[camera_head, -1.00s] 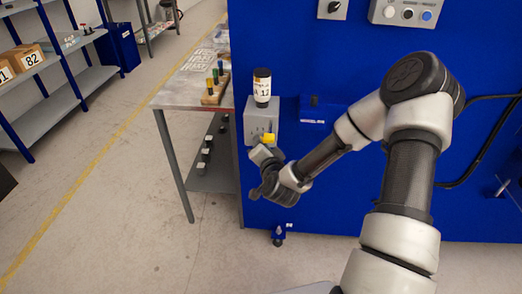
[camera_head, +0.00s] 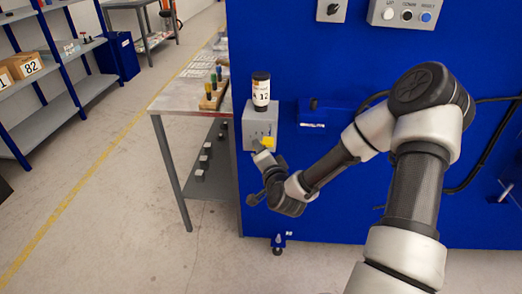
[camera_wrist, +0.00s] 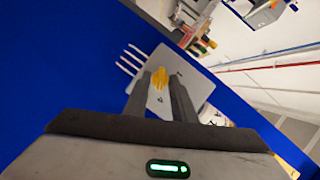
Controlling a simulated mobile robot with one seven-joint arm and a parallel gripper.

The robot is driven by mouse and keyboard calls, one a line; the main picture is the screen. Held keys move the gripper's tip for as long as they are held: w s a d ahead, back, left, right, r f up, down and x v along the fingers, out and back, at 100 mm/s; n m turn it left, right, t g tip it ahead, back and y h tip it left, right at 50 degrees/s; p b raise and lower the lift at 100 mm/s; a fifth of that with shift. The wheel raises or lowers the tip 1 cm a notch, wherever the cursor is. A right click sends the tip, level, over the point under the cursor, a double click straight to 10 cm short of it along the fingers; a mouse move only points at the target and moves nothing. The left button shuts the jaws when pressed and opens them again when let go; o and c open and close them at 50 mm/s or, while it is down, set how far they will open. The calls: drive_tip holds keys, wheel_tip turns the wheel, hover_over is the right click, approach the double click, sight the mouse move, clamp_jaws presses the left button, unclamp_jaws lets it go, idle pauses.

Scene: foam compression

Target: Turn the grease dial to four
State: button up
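The grease dial is a yellow knob (camera_head: 268,142) on the front of a grey box (camera_head: 252,128) fixed to the blue machine. In the wrist view the yellow knob (camera_wrist: 160,78) stands out from the grey plate (camera_wrist: 190,82), which carries small dark marks too blurred to read. My gripper (camera_wrist: 161,80) is open, with one dark finger on each side of the knob and gaps showing. In the head view my gripper (camera_head: 266,150) is just below and in front of the knob, its fingers hard to make out.
A black-capped bottle (camera_head: 261,92) with a label stands on the grey box. Thin pale prongs (camera_wrist: 130,60) lie beside the plate in the wrist view. A workbench (camera_head: 178,103) with coloured-handled tools is to the left. The floor in front is clear.

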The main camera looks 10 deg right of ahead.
drive_tip(key=shift+s, duration=0.1)
drive_tip(key=s+r+p, duration=0.3)
drive_tip(key=s+p, duration=1)
drive_tip(key=s, duration=0.4)
drive_tip(key=shift+d+r+p, duration=0.15)
drive_tip(key=shift+d+p, duration=0.15)
drive_tip(key=shift+p, duration=0.1)
